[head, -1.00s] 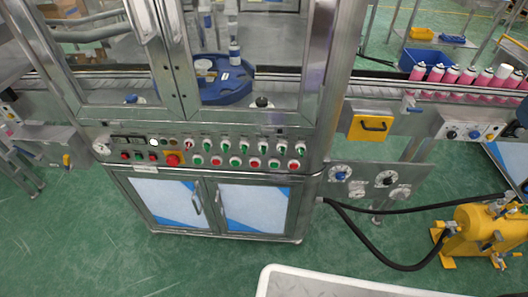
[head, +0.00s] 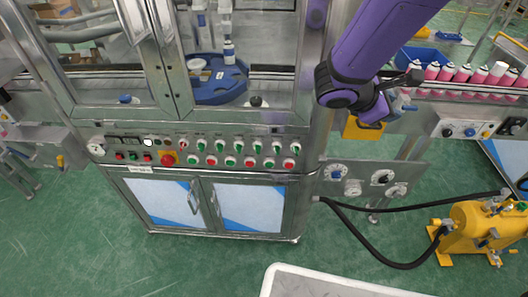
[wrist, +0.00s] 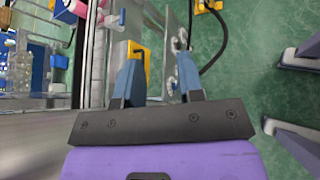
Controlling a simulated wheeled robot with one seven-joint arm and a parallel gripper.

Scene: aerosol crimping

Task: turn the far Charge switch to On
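The machine's control panel (head: 130,148) shows in the head view, with a row of selector switches (head: 230,147) above a row of red and green buttons. Most switch handles look green; the leftmost is red. The labels are too small to read, so I cannot tell which is the far Charge switch. My gripper (wrist: 158,72) is open and empty in the wrist view, its blue fingers apart. In the head view my arm hangs right of the panel, in front of the conveyor; the fingers are not clear there. The gripper touches no switch.
A yellow box (head: 362,131) and a plate with dials (head: 337,172) are right of the cabinet. Pink cans (head: 465,75) stand on the conveyor. A yellow tank (head: 480,225) with black hoses sits on the floor. A white tray rim (head: 330,283) is at the front.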

